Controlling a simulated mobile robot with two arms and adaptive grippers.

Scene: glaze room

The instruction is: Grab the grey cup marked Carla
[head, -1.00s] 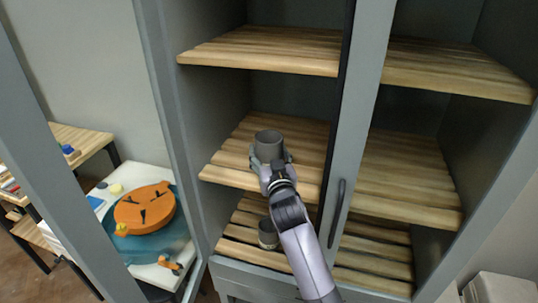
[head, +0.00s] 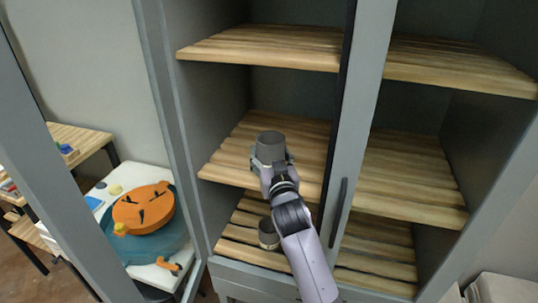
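A grey cup (head: 271,145) stands upright on the middle shelf in the left half of the cabinet. My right gripper (head: 272,161) is at this cup, with its fingers on either side of the cup's lower part. Whether the fingers press on the cup is too small to tell. A second grey cup (head: 268,233) stands on the slatted lower shelf, just left of my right forearm. No name can be read on either cup. My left gripper is out of view.
The middle shelf (head: 225,165) is bare around the cup. The upper shelf (head: 262,48) is above it. A closed door with a handle (head: 338,212) is on the right. At left, a white table (head: 124,178) holds an orange, face-like piece (head: 143,208).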

